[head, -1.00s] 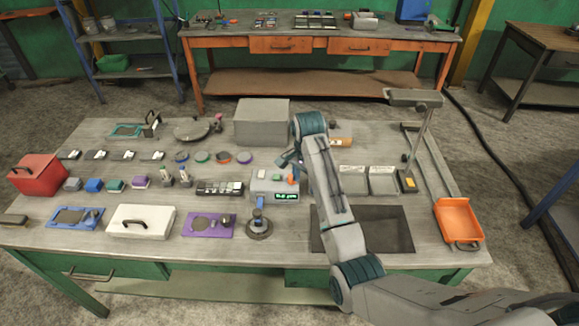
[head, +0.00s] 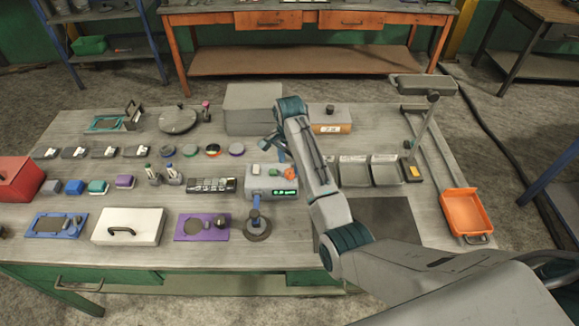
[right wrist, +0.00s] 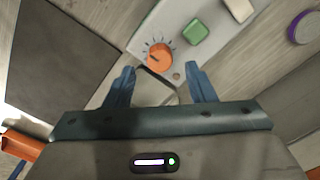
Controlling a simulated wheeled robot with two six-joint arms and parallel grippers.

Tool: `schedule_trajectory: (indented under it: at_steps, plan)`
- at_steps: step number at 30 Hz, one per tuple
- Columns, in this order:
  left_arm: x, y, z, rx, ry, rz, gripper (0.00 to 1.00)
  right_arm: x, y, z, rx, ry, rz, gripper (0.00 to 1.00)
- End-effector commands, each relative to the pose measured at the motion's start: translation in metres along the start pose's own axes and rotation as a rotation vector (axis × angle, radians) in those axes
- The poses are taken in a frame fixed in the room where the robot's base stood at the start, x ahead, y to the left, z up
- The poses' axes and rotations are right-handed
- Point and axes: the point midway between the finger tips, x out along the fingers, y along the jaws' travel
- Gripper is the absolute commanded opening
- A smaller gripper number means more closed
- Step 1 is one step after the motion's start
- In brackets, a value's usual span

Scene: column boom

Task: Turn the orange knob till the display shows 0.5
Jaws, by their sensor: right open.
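The orange knob (right wrist: 159,57) sits on a pale control box (right wrist: 192,25), with dark tick marks around it. In the head view the knob (head: 290,174) is on top of the box (head: 259,183), above a display (head: 285,193) with green digits too small to read surely. My right gripper (right wrist: 160,70) is open. Its two blue fingers stand apart, with the knob between and just beyond their tips in the wrist view; I see no contact. In the head view the right gripper (head: 281,150) is over the back of the box, partly hidden by its arm. My left gripper is not in view.
A green button (right wrist: 195,32) is close to the knob. A blue-stemmed stand (head: 257,228) is in front of the box, and a grey block (head: 253,100) stands behind. Grey bins (head: 371,170) are to the right. A dark mat (head: 385,222) lies flat at the front right.

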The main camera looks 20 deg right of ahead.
Motion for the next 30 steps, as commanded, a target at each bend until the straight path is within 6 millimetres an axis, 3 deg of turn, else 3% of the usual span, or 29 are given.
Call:
schedule_trajectory:
  at_steps: [8, 17, 18, 25, 30]
  plan:
    - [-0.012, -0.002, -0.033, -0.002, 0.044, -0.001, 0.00, 0.031, 0.001, 0.000, 0.000, -0.001, 0.002, 0.50]
    - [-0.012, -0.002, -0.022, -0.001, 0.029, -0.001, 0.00, 0.035, 0.001, 0.000, 0.000, 0.000, 0.000, 0.50]
    - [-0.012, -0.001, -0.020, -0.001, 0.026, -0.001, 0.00, 0.035, 0.001, 0.000, 0.000, 0.000, 0.000, 0.48]
    - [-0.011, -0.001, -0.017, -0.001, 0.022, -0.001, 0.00, 0.035, 0.001, 0.000, 0.000, 0.000, 0.000, 0.05]
    - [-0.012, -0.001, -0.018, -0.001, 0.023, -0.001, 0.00, 0.035, 0.001, 0.000, -0.006, 0.000, 0.000, 0.06]
